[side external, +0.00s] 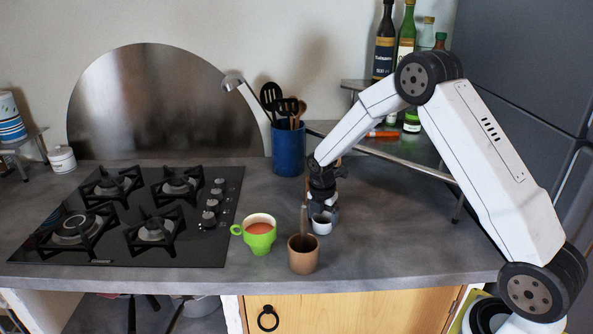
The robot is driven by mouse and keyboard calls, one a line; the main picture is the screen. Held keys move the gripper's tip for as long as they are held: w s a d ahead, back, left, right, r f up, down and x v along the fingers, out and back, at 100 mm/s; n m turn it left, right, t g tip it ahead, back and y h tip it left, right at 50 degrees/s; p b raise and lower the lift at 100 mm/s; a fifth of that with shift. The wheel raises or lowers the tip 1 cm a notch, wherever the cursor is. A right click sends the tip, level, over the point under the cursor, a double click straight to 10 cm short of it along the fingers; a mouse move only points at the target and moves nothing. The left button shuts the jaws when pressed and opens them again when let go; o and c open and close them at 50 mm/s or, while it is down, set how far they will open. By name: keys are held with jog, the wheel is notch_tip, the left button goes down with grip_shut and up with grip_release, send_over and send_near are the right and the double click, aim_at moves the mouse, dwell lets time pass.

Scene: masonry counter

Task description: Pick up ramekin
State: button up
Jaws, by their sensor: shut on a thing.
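The ramekin (321,226) is a small white cup on the grey counter, at the lower end of my arm. My gripper (321,214) points down over it and is shut on it, with the fingers at its rim. The fingers partly hide the ramekin. I cannot tell whether its base touches the counter.
A brown cup (303,256) with a utensil in it stands close in front and to the left. A green mug (259,236) is further left, beside the gas hob (130,215). A blue utensil pot (288,150) stands behind. The counter to the right (410,235) is clear.

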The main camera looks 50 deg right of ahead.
jog(key=shift+r, duration=0.55)
jog(key=s+a, duration=0.2)
jog(key=shift+s+a, duration=0.35)
notch_tip(320, 180, up, 14)
jog(key=shift+f, duration=0.1)
jog(key=shift+a, duration=0.15)
jog(key=w+a, duration=0.9)
jog(key=a, duration=0.5)
jog(key=shift+f, duration=0.25)
jog(key=shift+w+d+f+y, duration=0.1)
jog(key=shift+d+y, duration=0.05)
jog(key=shift+y, duration=0.25)
